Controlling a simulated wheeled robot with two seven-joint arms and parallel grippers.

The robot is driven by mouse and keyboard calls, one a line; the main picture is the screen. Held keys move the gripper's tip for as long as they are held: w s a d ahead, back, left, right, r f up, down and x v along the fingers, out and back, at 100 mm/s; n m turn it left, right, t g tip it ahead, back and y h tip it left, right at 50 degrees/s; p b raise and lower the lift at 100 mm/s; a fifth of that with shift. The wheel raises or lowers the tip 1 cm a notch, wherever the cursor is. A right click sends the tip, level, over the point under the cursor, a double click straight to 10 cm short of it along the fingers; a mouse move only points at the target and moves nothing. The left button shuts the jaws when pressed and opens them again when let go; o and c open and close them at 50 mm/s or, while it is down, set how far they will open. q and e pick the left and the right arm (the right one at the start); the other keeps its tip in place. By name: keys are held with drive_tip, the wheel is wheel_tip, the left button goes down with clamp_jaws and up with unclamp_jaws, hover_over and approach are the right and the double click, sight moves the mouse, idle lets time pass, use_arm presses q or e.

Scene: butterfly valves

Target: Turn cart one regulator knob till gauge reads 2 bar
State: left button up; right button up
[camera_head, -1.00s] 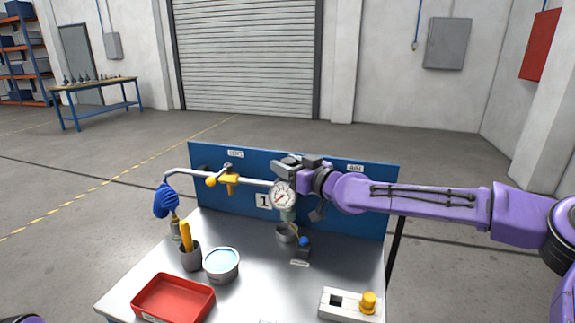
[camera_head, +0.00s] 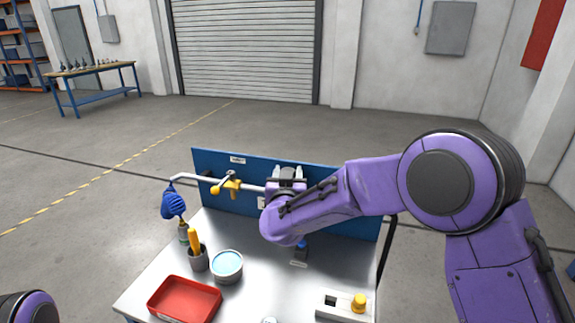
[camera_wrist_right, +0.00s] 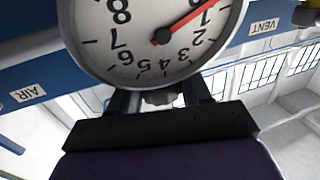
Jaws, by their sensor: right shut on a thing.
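The pressure gauge (camera_wrist_right: 150,40) fills the top of the right wrist view, upside down, with a white dial. Its red needle lies close beside the 1, on the side away from the 2. My right gripper (camera_wrist_right: 158,98) is shut on a grey regulator knob (camera_wrist_right: 160,97) by the gauge; only a little of the knob shows between the fingers. In the head view, the right gripper (camera_head: 287,174) is at the blue panel (camera_head: 335,212) of the cart, and my right arm hides the gauge. My left gripper is out of view.
A red tray (camera_head: 184,299), a tin (camera_head: 227,266) and a block with a yellow knob (camera_head: 345,305) stand on the cart top.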

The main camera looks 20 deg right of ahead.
drive_tip(key=m+g+h+p, duration=0.1)
drive_tip(key=h, duration=0.1)
drive_tip(key=m+g+h+p, duration=0.1)
drive_tip(key=m+h, duration=0.1)
drive_tip(key=shift+a+r+m+g+h, duration=0.1)
drive_tip(key=shift+r+m+g+h, duration=0.05)
drive_tip(key=shift+m+g+h, duration=0.2)
drive_tip(key=shift+m+g+h+p, duration=0.4)
drive_tip(key=shift+m+g+h, duration=1.15)
drive_tip(key=shift+g+h, duration=0.3)
drive_tip(key=o, duration=0.7)
